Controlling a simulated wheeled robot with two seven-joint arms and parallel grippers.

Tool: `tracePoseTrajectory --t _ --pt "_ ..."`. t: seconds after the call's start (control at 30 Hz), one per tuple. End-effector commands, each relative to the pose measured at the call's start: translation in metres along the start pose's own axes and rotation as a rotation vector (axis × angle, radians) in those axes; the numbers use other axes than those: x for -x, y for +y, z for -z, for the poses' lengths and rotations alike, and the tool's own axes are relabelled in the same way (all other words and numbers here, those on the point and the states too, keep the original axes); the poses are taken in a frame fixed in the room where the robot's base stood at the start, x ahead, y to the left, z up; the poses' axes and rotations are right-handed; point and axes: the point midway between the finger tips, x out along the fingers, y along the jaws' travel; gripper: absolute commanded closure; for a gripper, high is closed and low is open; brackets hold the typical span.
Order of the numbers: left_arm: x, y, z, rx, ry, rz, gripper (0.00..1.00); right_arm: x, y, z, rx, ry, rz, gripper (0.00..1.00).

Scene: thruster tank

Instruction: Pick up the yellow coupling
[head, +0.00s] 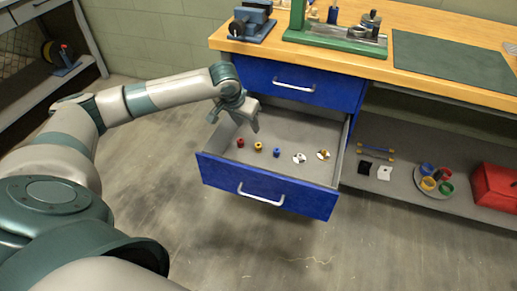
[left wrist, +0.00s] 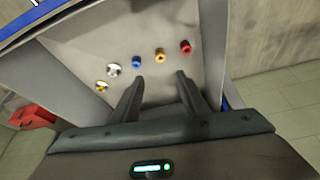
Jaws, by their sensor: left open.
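The yellow coupling (head: 258,146) stands in the open blue drawer (head: 262,186), between a red coupling (head: 240,142) on its left and a blue coupling (head: 277,152) on its right. In the left wrist view the yellow coupling (left wrist: 160,55) lies beyond my fingertips, roughly between them sideways. My left gripper (head: 234,120) is above the left part of the drawer. The left wrist view shows its two fingers (left wrist: 160,78) apart with nothing between them. My right gripper does not show in either view.
Two small round parts, one white and black (head: 299,158) and one yellow and white (head: 323,155), lie to the right in the drawer. The drawer's walls surround the couplings. A wooden bench top (head: 440,30) overhangs behind. A red toolbox (head: 495,187) stands on the lower shelf.

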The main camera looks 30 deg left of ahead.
Motion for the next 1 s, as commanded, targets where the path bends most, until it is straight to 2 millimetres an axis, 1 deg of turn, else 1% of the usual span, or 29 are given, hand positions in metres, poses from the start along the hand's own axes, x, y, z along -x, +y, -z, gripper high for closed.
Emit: tracePoseTrajectory --t 0.17,0.33,0.47,0.8,0.9,1.0 --pt "-0.002 0.000 0.000 0.000 -0.001 0.000 0.59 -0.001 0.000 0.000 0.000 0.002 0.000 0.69" --pt "-0.015 0.000 0.000 0.000 0.000 0.000 0.59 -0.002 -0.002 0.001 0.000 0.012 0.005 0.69" --pt "-0.035 0.001 -0.001 0.000 -0.002 -0.001 0.59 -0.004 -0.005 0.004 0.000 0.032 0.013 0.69" --pt "-0.096 0.001 -0.001 0.000 -0.001 0.000 0.59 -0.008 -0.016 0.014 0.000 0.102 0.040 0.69" --pt "-0.110 0.000 -0.001 0.001 0.000 0.000 0.59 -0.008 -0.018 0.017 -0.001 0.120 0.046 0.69" --pt "-0.118 0.000 -0.001 0.000 -0.001 0.000 0.59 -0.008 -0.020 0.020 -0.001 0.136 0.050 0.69"
